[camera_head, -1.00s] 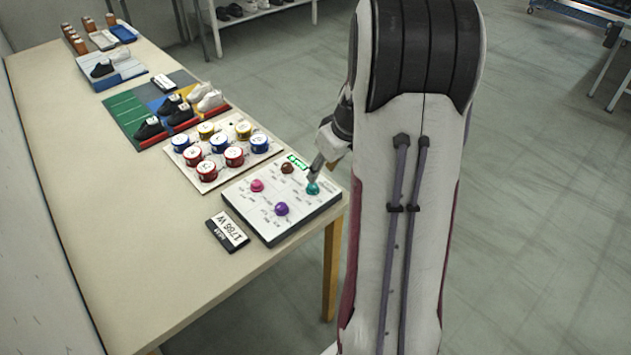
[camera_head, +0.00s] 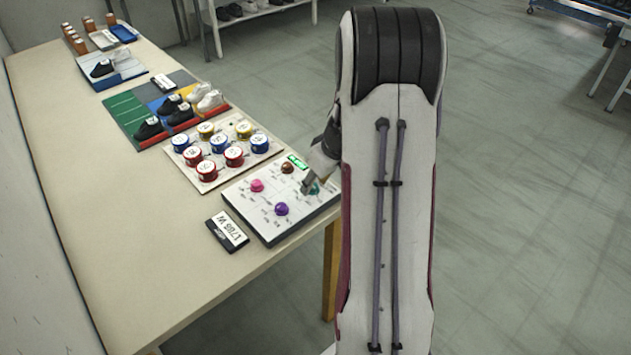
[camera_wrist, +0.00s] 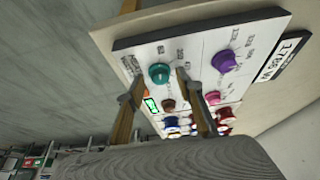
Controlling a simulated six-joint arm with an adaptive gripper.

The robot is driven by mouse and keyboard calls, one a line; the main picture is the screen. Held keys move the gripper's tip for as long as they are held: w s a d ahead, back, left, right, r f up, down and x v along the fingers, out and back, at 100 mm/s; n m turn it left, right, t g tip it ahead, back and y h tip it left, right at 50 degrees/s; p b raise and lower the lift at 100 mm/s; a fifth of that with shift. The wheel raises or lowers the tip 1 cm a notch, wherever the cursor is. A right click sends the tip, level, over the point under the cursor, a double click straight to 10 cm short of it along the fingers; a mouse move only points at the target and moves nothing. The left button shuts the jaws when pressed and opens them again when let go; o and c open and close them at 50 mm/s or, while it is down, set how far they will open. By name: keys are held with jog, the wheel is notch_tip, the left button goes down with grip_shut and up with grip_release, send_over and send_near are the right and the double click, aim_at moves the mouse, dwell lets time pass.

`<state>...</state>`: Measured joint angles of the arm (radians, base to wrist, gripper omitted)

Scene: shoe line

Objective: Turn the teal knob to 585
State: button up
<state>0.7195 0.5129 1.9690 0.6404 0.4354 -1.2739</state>
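The teal knob (camera_head: 314,190) is at the right corner of the white control panel (camera_head: 262,224) in the head view, partly covered by my gripper (camera_head: 307,187). In the wrist view the round teal knob (camera_wrist: 159,73) shows clearly on the panel (camera_wrist: 200,38). My gripper (camera_wrist: 160,82) is open there, with one finger on each side of the knob in the picture. I cannot tell whether either finger touches it. A small green display (camera_head: 297,162) is at the panel's far edge; it also shows in the wrist view (camera_wrist: 151,105). Its digits are too small to read.
The panel also has a purple knob (camera_head: 281,209), a pink knob (camera_head: 257,185) and a brown knob (camera_head: 287,167). A black-framed label (camera_head: 227,231) lies beside it. A board of several coloured round tins (camera_head: 205,185) is behind. The near table (camera_head: 165,290) is clear.

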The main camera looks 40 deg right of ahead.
grip_shut()
jog(key=shift+a+m+g+h, duration=0.15)
jog(key=shift+m+h, duration=0.45)
jog(key=shift+m, duration=0.9)
jog(key=shift+a+m+g+h, duration=0.15)
jog(key=shift+m+h, duration=0.45)
jog(key=shift+m, duration=0.9)
jog(key=shift+w+a+m+g+h, duration=0.15)
jog(key=shift+m+g+h, duration=0.25)
jog(key=shift+m, duration=1.05)
jog(key=shift+w+a+m+g+h, duration=0.15)
jog(key=shift+m+g+h, duration=0.25)
jog(key=shift+m, duration=1.05)
jog(key=shift+d+m, duration=0.1)
jog(key=shift+m, duration=0.3)
jog(key=m, duration=0.1)
jog(key=m+g, duration=0.1)
jog(key=m, duration=0.1)
jog(key=m+g, duration=0.1)
jog(key=m, duration=0.1)
jog(key=shift+w, duration=0.3)
jog(key=m+g, duration=0.1)
jog(key=m, duration=0.2)
jog(key=m+g, duration=0.1)
jog(key=m, duration=0.2)
jog(key=shift+w+g, duration=0.2)
jog(key=shift+g, duration=0.1)
